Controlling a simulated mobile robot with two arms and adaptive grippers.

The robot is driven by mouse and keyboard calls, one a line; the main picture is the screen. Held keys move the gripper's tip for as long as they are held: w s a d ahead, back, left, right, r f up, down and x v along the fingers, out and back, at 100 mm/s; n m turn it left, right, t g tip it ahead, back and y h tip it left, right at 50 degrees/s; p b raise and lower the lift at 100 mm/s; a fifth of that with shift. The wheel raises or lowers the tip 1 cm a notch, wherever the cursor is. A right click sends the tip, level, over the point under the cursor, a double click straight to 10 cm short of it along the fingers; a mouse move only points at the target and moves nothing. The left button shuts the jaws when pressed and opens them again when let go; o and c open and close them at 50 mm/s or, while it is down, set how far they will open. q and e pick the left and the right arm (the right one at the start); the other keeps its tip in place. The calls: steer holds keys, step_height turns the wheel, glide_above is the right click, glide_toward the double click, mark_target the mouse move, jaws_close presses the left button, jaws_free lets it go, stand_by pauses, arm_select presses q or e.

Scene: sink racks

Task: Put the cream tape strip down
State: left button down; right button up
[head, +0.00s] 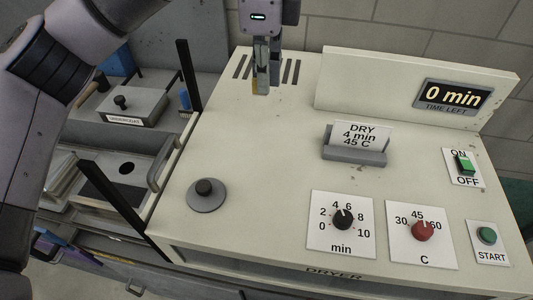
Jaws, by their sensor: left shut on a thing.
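My left gripper (262,87) hangs over the back of the cream dryer top, in front of the vent slots. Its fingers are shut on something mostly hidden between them. A small yellowish sliver shows at the left side of the fingertips; it looks like the cream tape strip (255,87), though it is too small to be sure. I cannot tell whether it touches the dryer top. My right gripper is not in view.
The dryer top (255,145) has clear room at its middle left. It carries a round black knob (204,188), a card holder (354,151), dials, a green switch (465,163) and a start button (487,235). A lidded grey box (130,106) stands left, beyond black bars.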

arm_select(q)
step_height(320, 180, down, 12)
steer(key=shift+f+p, duration=0.15)
steer(key=shift+p, duration=0.75)
steer(key=shift+a+f, duration=0.15)
steer(key=shift+f, duration=0.45)
step_height(320, 180, down, 4)
steer(key=shift+f+p, duration=0.1)
steer(key=shift+p, duration=0.5)
steer(key=shift+f, duration=0.1)
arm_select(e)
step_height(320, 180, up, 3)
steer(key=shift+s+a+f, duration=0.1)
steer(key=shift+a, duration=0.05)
arm_select(q)
steer(key=c, duration=2.1)
jaws_free()
steer(key=shift+f, duration=0.1)
steer(key=o, duration=0.4)
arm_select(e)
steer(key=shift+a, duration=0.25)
